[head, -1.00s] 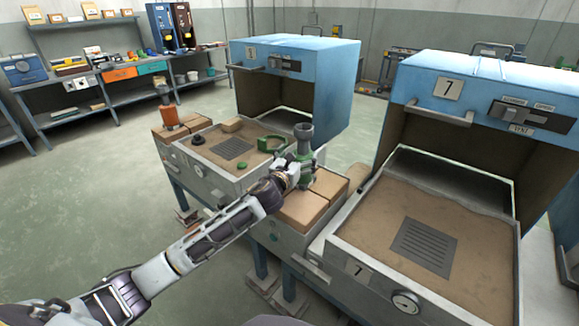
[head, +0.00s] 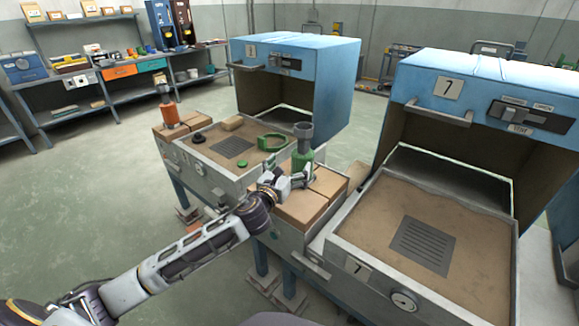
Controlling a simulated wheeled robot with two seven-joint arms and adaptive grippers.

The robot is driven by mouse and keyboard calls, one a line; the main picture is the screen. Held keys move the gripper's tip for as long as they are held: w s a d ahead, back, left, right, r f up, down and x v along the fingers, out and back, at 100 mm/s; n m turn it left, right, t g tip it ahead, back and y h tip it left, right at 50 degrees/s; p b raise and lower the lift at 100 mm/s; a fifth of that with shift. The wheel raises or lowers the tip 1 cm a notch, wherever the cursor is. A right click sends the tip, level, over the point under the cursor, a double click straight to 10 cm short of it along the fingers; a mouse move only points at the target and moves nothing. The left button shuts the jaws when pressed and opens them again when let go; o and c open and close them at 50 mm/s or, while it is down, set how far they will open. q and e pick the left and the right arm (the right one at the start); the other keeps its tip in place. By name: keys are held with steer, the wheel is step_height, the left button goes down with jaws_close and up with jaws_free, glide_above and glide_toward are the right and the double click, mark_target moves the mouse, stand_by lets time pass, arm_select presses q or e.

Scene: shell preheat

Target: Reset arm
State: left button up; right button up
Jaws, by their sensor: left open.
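My left gripper (head: 289,182) is open and sits low over the brown blocks (head: 308,205) between the two stations. Just beyond its fingers stands a green bottle-like object with a grey cup-shaped top (head: 303,136), upright on the blocks. The fingers look clear of it or close beside it; the exact gap is hard to tell. My left arm reaches in from the lower left. My right gripper is not in view.
The right sand tray (head: 365,215) has a dark grate. Open blue hoods (head: 325,55) stand behind. An orange cylinder (head: 168,114) stands at left.

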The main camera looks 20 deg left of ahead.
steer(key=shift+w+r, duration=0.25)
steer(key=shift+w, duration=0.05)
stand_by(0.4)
